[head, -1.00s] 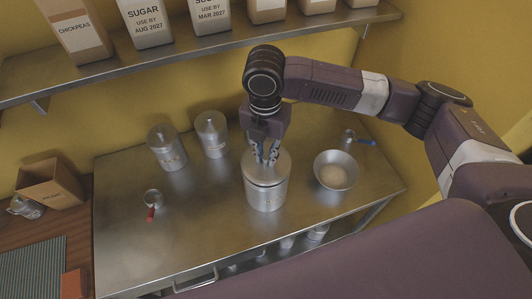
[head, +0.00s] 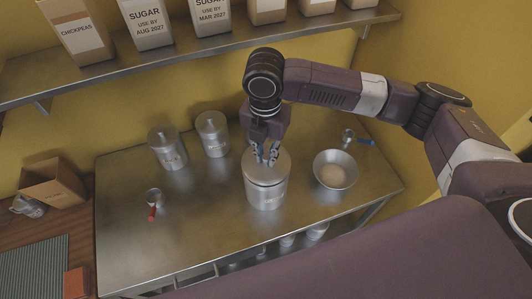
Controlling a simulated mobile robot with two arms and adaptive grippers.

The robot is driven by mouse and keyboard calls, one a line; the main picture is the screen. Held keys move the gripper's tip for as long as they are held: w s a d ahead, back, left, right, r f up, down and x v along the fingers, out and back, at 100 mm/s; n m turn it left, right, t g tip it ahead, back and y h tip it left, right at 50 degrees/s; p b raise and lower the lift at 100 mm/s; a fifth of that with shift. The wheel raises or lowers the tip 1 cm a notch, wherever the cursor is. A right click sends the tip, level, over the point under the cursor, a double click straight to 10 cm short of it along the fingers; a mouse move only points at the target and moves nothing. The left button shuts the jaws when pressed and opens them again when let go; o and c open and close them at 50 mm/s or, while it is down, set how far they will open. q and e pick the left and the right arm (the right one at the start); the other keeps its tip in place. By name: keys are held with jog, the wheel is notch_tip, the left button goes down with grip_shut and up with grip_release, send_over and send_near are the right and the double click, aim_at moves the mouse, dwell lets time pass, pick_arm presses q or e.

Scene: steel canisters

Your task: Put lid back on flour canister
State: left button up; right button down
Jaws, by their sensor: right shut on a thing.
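The flour canister (head: 266,195) is a large steel cylinder standing upright at the front middle of the steel table; its label is too small to read surely. Its round steel lid (head: 281,170) sits on top of it, looking level. My right gripper (head: 266,160) points straight down over the lid, shut on the lid's knob, which the fingers mostly hide. I cannot tell whether the lid is fully seated. My left gripper is not in view.
Two lidded canisters (head: 167,149) (head: 212,134) stand behind to the left. A red-handled scoop (head: 153,202) lies left. A shelf (head: 200,53) with packages hangs above.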

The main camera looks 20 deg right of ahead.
jog(key=shift+f+p, duration=0.15)
jog(key=shift+p, duration=0.75)
dwell(0.8)
jog(key=c, duration=1.8)
grip_release()
jog(key=shift+o, duration=0.6)
jog(key=o, duration=0.4)
